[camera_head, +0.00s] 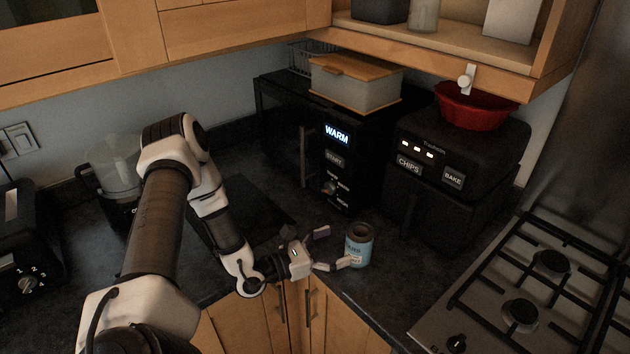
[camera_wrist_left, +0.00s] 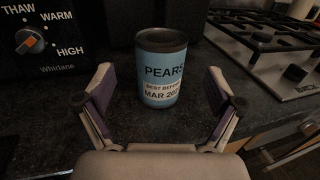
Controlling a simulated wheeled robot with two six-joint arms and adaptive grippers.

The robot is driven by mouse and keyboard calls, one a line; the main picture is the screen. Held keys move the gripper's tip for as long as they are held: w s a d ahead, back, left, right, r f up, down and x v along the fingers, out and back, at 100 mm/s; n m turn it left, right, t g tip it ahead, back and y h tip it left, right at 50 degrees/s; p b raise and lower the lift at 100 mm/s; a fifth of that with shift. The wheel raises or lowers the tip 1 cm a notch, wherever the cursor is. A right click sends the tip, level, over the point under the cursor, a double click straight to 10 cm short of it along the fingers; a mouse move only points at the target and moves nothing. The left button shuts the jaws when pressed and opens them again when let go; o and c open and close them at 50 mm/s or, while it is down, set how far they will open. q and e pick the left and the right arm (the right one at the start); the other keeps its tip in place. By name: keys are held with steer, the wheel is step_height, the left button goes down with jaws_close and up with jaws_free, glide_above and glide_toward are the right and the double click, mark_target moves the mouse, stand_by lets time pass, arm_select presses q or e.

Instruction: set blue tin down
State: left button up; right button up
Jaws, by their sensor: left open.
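The blue tin (camera_head: 359,245) stands upright on the dark worktop (camera_head: 290,215), near its front edge. In the left wrist view the tin (camera_wrist_left: 162,75) has a dark lid and a label reading "PEARS". My left gripper (camera_head: 334,248) is open, just to the left of the tin in the head view. In the left wrist view its two fingers (camera_wrist_left: 166,100) are spread on either side of the tin's near side, with gaps between them and the tin. The tin rests on the worktop and is not gripped. My right gripper is not in view.
A black microwave (camera_head: 340,165) and a black air fryer (camera_head: 455,160) stand behind the tin. A gas hob (camera_head: 530,290) lies to the right. A food processor (camera_head: 115,165) and a toaster (camera_head: 30,240) are at the left. Wooden cabinets (camera_head: 235,25) hang above.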

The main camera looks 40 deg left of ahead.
arm_select(q)
steer(key=p+v, duration=0.2)
steer(key=v, duration=0.5)
steer(key=s+d+f+m+g+h, duration=0.2)
steer(key=s+d+m+g+h, duration=0.25)
steer(key=d, duration=0.35)
steer(key=s+d+f+m+g+h, duration=0.3)
steer(key=d+m+g, duration=0.2)
steer(key=d+g, duration=0.15)
steer(key=s+d+f+m+g+y, duration=0.3)
steer(key=s+d+f+m+g, duration=0.15)
steer(key=s+g, duration=0.35)
steer(key=s+a+f+m+g+y, duration=0.3)
steer(key=s+a+f+m+y, duration=0.25)
steer(key=s+m+y, duration=0.35)
steer(key=w+d+f+m+t+y, duration=0.1)
steer(key=w+d+m+t, duration=0.1)
steer(key=w+m+t, duration=0.3)
steer(key=w+m, duration=0.3)
steer(key=shift+m, duration=0.4)
